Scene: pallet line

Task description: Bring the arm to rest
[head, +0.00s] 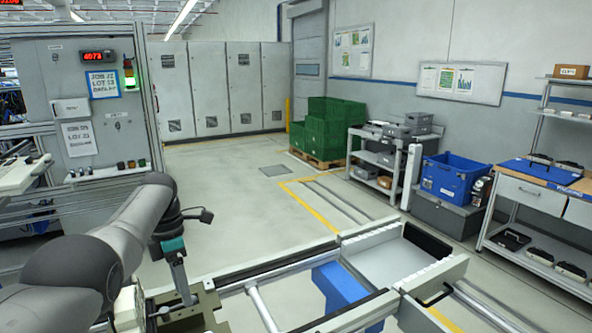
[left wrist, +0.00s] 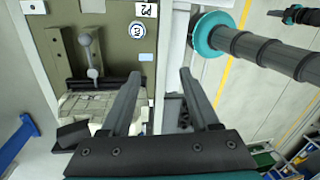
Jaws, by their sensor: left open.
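My left arm reaches in from the left of the head view. Its gripper (head: 187,296) points down over an olive-beige fixture (head: 205,312) at the bottom of the picture. In the left wrist view the two fingers of this gripper (left wrist: 160,78) stand wide apart with nothing between them. Beyond them in that view is the fixture's plate (left wrist: 118,38), with a grey lever and a round label. Whether the fingers touch the fixture cannot be told. My right gripper is not in view.
A conveyor frame (head: 265,275) with a grey tray (head: 385,262) runs to the right of the gripper. A cabinet panel (head: 85,95) stands at left. Green crates (head: 325,130) on a pallet and a blue bin (head: 450,180) stand farther back. The middle floor is clear.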

